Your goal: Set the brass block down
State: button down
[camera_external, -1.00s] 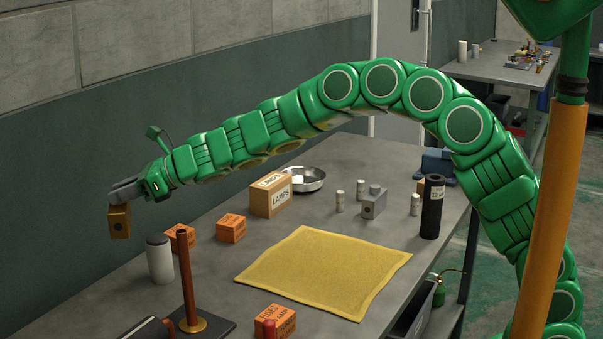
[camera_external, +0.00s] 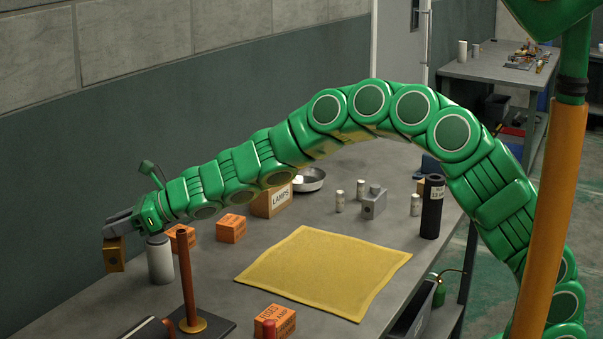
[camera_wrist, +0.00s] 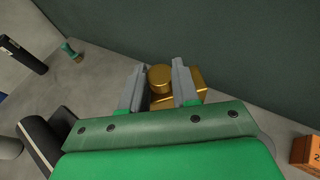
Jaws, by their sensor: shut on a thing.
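The brass block (camera_external: 115,257) hangs in my gripper (camera_external: 117,232) at the far left of the external view, left of the white cylinder. In the wrist view the brass block (camera_wrist: 190,92) shows a round knob on top, between the two grey fingers of my gripper (camera_wrist: 160,88). The fingers are shut on it. In the external view the block appears level with the upper part of the white cylinder. I cannot tell how far its underside is from the bench (camera_external: 60,315).
A white cylinder (camera_external: 160,260), a brown post (camera_external: 187,280) on a dark base and orange boxes (camera_external: 231,228) stand near my gripper. A yellow cloth (camera_external: 325,270) covers the middle. A grey metal block (camera_external: 373,203) and a black cylinder (camera_external: 432,207) stand farther right. The wall runs behind.

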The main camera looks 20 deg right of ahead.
jog(key=shift+f, duration=5.5)
jog(key=c, duration=0.8)
grip_release()
jog(key=shift+f, duration=0.1)
jog(key=shift+c, duration=0.2)
jog(key=shift+d+r, duration=0.5)
jog(key=shift+d, duration=0.1)
jog(key=v, duration=1)
jog(key=shift+d, duration=0.35)
jog(key=shift+s, duration=0.15)
